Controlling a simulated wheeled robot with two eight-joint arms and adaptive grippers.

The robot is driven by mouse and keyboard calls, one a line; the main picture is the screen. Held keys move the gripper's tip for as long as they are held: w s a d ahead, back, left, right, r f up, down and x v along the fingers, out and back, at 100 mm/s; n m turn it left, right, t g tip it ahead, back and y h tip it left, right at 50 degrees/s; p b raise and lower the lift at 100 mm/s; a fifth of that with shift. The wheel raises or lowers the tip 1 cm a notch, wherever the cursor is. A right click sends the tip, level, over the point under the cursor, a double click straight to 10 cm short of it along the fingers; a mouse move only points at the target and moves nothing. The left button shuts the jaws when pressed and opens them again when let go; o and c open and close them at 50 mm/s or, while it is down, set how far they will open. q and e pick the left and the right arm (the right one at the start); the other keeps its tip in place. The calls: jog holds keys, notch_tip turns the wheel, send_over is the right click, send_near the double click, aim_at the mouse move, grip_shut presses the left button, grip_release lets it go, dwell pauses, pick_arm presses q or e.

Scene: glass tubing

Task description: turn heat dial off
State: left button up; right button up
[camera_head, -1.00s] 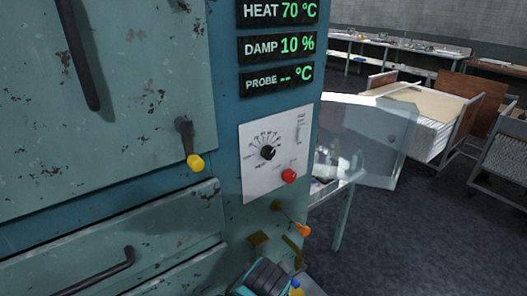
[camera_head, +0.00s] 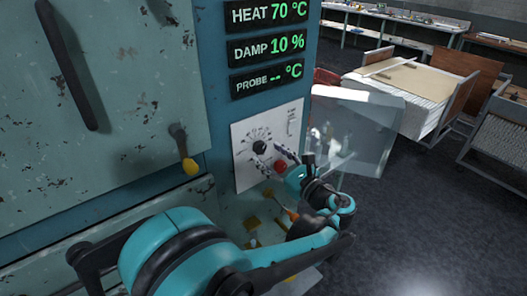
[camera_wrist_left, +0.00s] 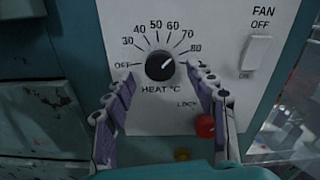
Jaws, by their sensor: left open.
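The black round heat dial (camera_wrist_left: 160,66) sits on a white panel (camera_wrist_left: 150,18) with marks from OFF to 80. Its white pointer line aims up and right, around the 70 mark. It also shows in the head view (camera_head: 260,147). My left gripper (camera_wrist_left: 162,76) is open, with its two purple-padded fingers spread on either side of and below the dial, apart from it. In the head view my left gripper (camera_head: 292,158) is in front of the panel, right of the dial. The HEAT display (camera_head: 269,13) reads 70 °C. My right gripper is not in view.
A red LOCK knob (camera_wrist_left: 205,126) is beside the right finger. A FAN switch (camera_wrist_left: 256,52) is at the upper right. A clear box (camera_head: 350,130) stands to the right.

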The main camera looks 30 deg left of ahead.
aim_at(262, 149)
pick_arm(q)
jog(key=shift+x, duration=1.75)
jog(key=c, duration=1.2)
jog(key=shift+o, duration=0.2)
